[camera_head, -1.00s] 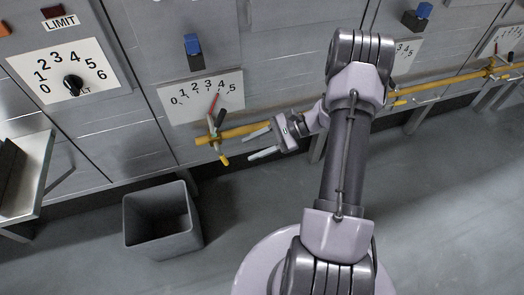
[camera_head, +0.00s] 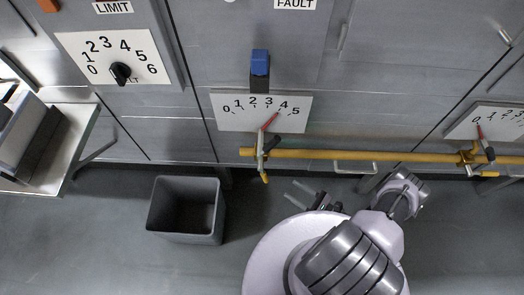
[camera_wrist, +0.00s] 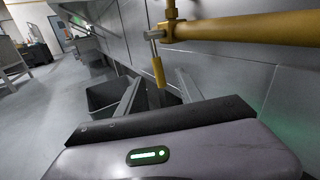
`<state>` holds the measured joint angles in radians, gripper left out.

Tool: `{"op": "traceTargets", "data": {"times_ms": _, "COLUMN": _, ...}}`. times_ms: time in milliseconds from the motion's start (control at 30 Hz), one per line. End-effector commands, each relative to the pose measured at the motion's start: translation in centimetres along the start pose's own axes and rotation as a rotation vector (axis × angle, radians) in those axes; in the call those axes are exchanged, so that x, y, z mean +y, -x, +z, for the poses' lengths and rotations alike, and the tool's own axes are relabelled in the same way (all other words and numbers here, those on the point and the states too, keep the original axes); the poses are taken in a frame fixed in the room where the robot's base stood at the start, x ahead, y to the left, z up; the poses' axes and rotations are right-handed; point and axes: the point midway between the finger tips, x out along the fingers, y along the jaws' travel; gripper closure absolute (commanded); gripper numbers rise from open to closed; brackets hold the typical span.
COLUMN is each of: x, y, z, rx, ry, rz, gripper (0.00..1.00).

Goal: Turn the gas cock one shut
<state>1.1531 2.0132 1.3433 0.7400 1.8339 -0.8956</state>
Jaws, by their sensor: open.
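A gas cock (camera_head: 261,152) sits at the left end of the yellow pipe, below a 0–5 dial. Its yellow-tipped handle (camera_head: 264,177) hangs down, across the pipe's line. No label shows whether this is cock one. In the wrist view the handle (camera_wrist: 158,71) hangs between my two fingers as pictured, above their tips. My gripper (camera_head: 308,192) is open and empty, below and to the right of the handle in the head view, apart from it. A second cock (camera_head: 468,156) is farther right on the pipe, its handle pointing sideways along it.
The yellow pipe (camera_head: 350,155) runs along the grey cabinet fronts. A grey bin (camera_head: 187,237) stands on the floor left of my gripper. A metal bench (camera_head: 67,163) is at the far left.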

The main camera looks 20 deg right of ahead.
Motion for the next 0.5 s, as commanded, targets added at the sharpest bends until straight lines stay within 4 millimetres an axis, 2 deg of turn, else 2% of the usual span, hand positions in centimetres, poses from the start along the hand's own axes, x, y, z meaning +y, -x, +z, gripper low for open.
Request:
{"op": "traceTargets", "data": {"times_ms": 67, "x": 0.3, "y": -0.8, "z": -0.2, "rx": -0.003, "ry": -0.004, "rz": -0.001, "gripper": 0.57}}
{"op": "traceTargets", "data": {"times_ms": 167, "x": 0.4, "y": -3.2, "z": -0.2, "rx": -0.002, "ry": -0.005, "rz": 0.005, "gripper": 0.57}}
{"op": "traceTargets", "data": {"times_ms": 300, "x": 0.4, "y": -7.5, "z": -0.3, "rx": -0.002, "ry": -0.002, "rz": 0.008, "gripper": 0.57}}
{"op": "traceTargets", "data": {"times_ms": 500, "x": 0.4, "y": -12.8, "z": -0.3, "rx": -0.001, "ry": -0.002, "rz": 0.006, "gripper": 0.57}}
